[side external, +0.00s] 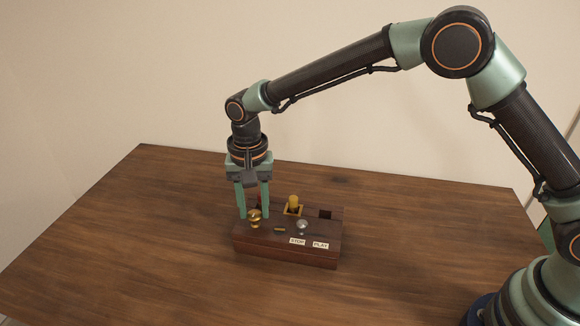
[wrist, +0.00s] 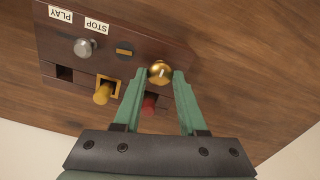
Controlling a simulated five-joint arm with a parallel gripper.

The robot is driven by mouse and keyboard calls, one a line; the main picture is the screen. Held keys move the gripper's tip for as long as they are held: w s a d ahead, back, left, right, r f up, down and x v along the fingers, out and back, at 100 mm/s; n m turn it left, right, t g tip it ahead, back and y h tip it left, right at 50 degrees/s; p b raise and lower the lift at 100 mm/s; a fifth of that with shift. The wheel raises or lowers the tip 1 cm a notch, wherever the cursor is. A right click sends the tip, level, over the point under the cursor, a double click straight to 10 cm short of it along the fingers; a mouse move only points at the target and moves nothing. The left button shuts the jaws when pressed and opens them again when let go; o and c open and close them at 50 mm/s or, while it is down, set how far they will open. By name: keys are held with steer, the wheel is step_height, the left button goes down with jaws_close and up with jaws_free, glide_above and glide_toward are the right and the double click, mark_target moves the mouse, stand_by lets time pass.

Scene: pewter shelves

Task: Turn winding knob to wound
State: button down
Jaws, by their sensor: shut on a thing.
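The winding knob is a brass ball-like knob (side external: 255,216) at the left end of a dark wooden box (side external: 290,256). My gripper (side external: 254,214) reaches straight down over that end, its two green fingers around the knob. In the wrist view the knob (wrist: 160,72) sits between the fingertips (wrist: 162,72), with a light mark on its face. The gripper is shut on the knob. No label for the wound position can be read in either view.
The box also bears a silver knob (side external: 302,225), STOP (side external: 297,241) and PLAY (side external: 320,245) labels, a yellow peg (side external: 293,202) in a yellow frame, an empty square hole (wrist: 65,73) and a red piece (wrist: 150,103) near the fingers. The wooden table (side external: 130,230) is otherwise clear.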

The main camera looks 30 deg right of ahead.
mark_target(254, 213)
steer(key=shift+w+r, duration=0.1)
steer(key=shift+r, duration=0.05)
steer(key=shift+c, duration=2.3)
jaws_free()
step_height(254, 213, up, 12)
